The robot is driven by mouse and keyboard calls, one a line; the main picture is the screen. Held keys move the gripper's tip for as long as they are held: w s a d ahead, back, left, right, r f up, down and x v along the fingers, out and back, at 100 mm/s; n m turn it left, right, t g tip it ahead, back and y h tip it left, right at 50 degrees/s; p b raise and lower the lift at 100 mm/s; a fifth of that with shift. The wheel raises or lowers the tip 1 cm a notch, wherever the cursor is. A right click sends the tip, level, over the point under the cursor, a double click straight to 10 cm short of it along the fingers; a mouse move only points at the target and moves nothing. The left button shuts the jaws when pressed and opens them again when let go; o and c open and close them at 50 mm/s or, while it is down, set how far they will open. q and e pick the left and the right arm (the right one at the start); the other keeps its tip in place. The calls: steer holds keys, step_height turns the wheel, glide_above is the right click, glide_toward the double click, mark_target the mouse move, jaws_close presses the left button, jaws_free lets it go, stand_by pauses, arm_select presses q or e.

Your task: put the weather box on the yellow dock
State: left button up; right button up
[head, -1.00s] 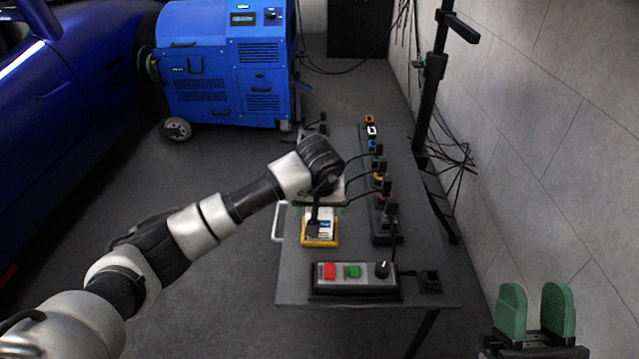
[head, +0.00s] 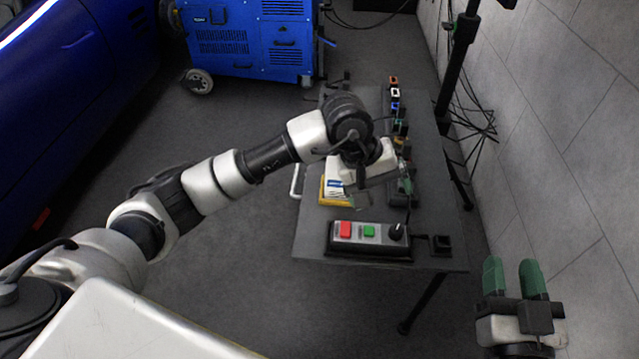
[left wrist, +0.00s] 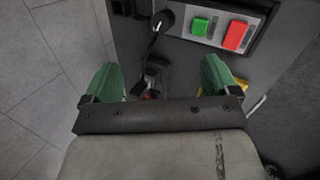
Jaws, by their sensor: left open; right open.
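The yellow dock (head: 323,196) lies on the left part of the table, with a white and blue panel on it, partly hidden by my left arm. I cannot tell for sure which thing is the weather box. My left gripper (head: 385,178) is above the table, right of the dock, its fingers hardly visible in the head view. In the left wrist view, its green fingers (left wrist: 160,78) are wide apart with nothing held. A dark cabled piece (left wrist: 155,75) shows between and below them. My right gripper (head: 512,272) is open and empty at lower right, away from the table.
A control box (head: 370,236) with red and green buttons and a black knob stands at the table's front. A row of small coloured cabled pieces (head: 396,104) runs towards the back. A black post (head: 455,65) and wall bound the right side.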

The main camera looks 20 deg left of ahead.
arm_select(q)
steer(key=s+d+r+n+g+h, duration=0.4)
steer(key=s+d+r+n+h, duration=0.55)
steer(key=s+h, duration=0.4)
steer(key=w+a+r+m+t+y, duration=0.2)
steer(key=a+m+t, duration=0.4)
steer(key=m+t, duration=0.8)
steer(key=w+a+r+m+t+y, duration=0.1)
steer(key=a+m+t+y, duration=0.2)
steer(key=a+m+t, duration=1.05)
step_height(320, 180, down, 8)
steer(key=s+d+n+g+y, duration=0.1)
steer(key=n+g+y, duration=0.4)
steer(key=n+y, duration=0.3)
steer(key=n, duration=0.2)
steer(key=shift+s+d+n+y, duration=0.3)
steer(key=shift+y, duration=0.05)
steer(key=shift+a+r, duration=0.1)
steer(key=shift+r, duration=0.05)
